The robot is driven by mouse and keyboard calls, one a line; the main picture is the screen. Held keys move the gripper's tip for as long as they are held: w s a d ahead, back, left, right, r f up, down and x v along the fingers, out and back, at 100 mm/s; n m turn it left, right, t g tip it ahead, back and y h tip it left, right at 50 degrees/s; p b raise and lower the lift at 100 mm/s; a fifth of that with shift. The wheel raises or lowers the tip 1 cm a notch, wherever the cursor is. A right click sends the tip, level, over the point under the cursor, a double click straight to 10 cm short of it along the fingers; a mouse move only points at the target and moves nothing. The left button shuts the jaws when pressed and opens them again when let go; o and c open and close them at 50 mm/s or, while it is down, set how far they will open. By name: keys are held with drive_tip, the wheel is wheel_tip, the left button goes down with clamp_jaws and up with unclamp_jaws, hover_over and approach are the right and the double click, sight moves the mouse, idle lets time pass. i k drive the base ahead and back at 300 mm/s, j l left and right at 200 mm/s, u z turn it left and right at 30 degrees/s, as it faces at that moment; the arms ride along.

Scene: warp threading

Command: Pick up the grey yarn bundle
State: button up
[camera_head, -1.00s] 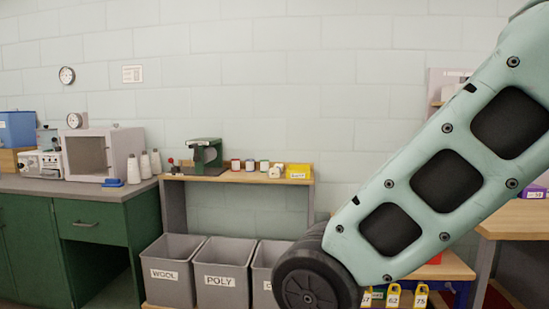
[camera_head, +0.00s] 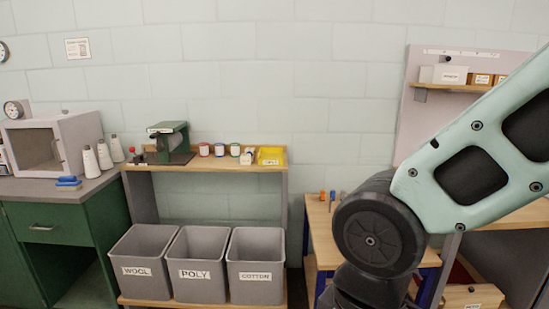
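I cannot make out a grey yarn bundle in this view. My own arm crosses the right side and hides part of the wooden workbench (camera_head: 318,222) behind it. My gripper cannot be made out; only arm links and a dark joint show, running off the bottom edge.
Grey bins labelled WOOL (camera_head: 145,291), POLY (camera_head: 202,292) and COTTON (camera_head: 255,293) stand under a wooden shelf (camera_head: 215,167) with spools, a green device (camera_head: 172,140) and a yellow tray (camera_head: 271,156). A green cabinet (camera_head: 62,225) stands left.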

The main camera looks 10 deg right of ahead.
sight(245, 159)
drive_tip(key=i+j+z, duration=0.3)
drive_tip(key=i, duration=0.15)
drive_tip(key=i+j+z, duration=0.3)
drive_tip(key=i+j, duration=0.6)
drive_tip(key=i+j+z, duration=0.1)
drive_tip(key=i+j, duration=0.85)
drive_tip(key=j, duration=0.2)
drive_tip(key=i+j+z, duration=0.1)
drive_tip(key=i+j, duration=0.35)
drive_tip(key=j, duration=0.15)
